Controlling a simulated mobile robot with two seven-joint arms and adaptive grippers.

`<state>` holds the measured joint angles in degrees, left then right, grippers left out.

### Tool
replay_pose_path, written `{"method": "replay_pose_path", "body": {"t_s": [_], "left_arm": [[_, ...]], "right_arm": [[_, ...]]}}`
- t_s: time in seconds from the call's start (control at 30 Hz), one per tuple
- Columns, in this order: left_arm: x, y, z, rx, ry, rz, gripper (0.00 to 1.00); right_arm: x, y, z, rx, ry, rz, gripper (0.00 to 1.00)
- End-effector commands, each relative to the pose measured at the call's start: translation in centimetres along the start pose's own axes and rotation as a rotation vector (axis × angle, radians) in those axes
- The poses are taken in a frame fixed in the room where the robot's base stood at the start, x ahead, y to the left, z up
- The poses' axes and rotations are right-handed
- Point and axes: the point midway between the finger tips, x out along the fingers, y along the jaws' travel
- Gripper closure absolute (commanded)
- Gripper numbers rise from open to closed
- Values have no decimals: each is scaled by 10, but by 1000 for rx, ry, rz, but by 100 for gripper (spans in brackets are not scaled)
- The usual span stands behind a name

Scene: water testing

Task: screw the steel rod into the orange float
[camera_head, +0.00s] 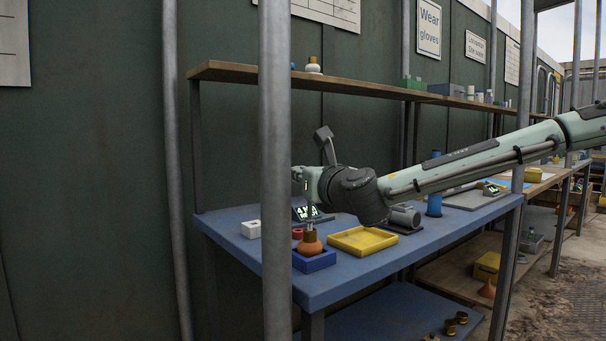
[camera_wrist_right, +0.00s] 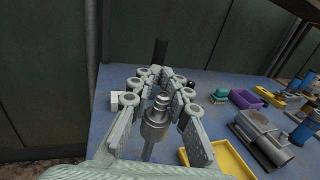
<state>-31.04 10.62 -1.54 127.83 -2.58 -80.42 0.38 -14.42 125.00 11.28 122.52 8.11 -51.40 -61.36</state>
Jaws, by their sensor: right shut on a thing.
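The orange float (camera_head: 310,244) sits in a blue square holder (camera_head: 316,262) at the front of the blue table, just right of the grey pole. A short metal piece stands on its top in the head view. My right gripper (camera_head: 303,187) is above the float, partly behind the pole. In the right wrist view my right gripper (camera_wrist_right: 159,84) is shut on the steel rod (camera_wrist_right: 156,122), which has a stepped, silvery end. The float is not seen in the wrist view, so contact between rod and float cannot be told. My left gripper is not in view.
A grey pole (camera_head: 275,170) stands in front of the table (camera_head: 345,270). A yellow tray (camera_head: 363,240), a white block (camera_head: 251,229), a lit display (camera_head: 307,212) and a grey motor-like device (camera_head: 405,216) are close by. A wooden shelf (camera_head: 350,84) hangs above.

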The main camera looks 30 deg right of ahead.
Motion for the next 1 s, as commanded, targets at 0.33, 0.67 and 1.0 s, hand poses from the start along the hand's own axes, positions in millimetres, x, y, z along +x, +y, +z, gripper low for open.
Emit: {"method": "replay_pose_path", "body": {"t_s": [0.33, 0.67, 1.0], "left_arm": [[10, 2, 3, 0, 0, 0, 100], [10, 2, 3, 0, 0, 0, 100], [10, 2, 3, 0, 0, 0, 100]], "right_arm": [[0, 0, -10, 0, -1, 0, 100], [0, 0, -10, 0, -1, 0, 58], [-5, 0, -10, 0, -1, 1, 58]]}}
